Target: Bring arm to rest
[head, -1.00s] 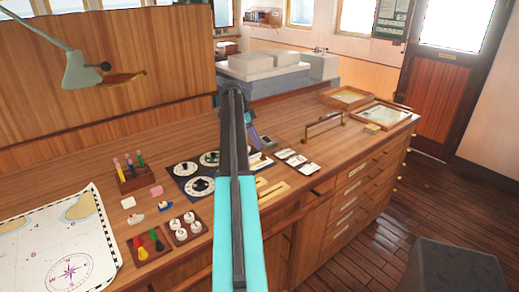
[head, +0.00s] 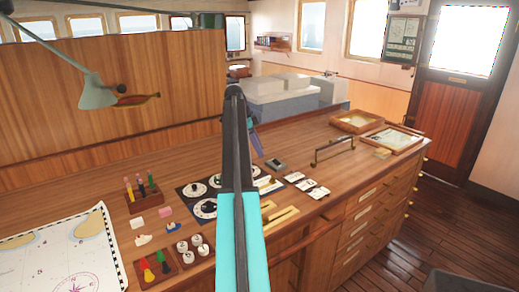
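My arm rises through the middle of the head view, with a turquoise lower link and a dark grey upper link. My gripper end (head: 254,139) is mostly hidden behind the dark link; only a small dark purplish part shows at its right, above the wooden desk (head: 325,207). Its fingers cannot be made out, and I see nothing held.
A chart (head: 62,258), a pen block (head: 141,197), a tray of coloured pieces (head: 156,269) and dial panels (head: 193,190) lie left of my arm. White cards (head: 307,186), a wooden-handled bar (head: 334,148) and framed trays (head: 392,139) lie right. A lamp (head: 97,93) overhangs the left.

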